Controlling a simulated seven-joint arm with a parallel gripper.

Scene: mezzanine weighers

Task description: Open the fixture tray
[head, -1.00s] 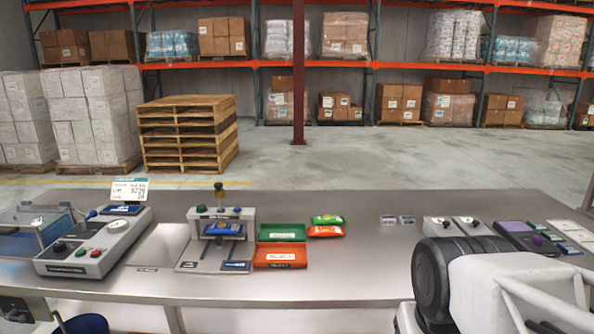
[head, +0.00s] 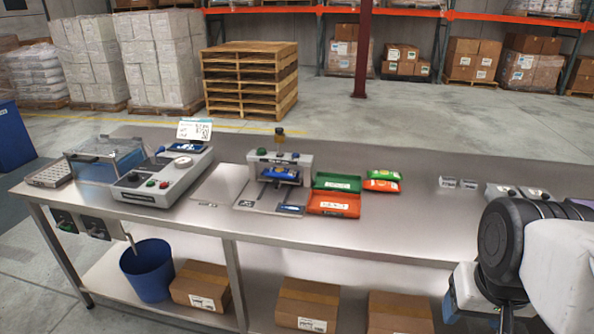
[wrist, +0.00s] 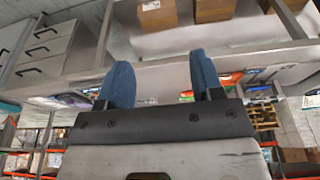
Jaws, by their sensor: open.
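A grey fixture (head: 280,160) with a green knob and a dark upright handle stands on the steel bench in the head view. A blue packet (head: 280,173) sits in it, above a flat pale plate (head: 262,197) on the bench. I cannot tell whether any tray in it is open or shut. My gripper (wrist: 160,63) shows in the wrist view with its two blue fingers apart and nothing between them. In the head view my arm is at the lower right, well away from the fixture.
A green tray (head: 336,183) and an orange tray (head: 333,204) lie right of the fixture, with small green and orange packets (head: 382,181) beyond. A grey weigher (head: 160,178) and a clear-lidded box (head: 100,160) stand left. Bare bench (head: 420,225) lies between trays and arm.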

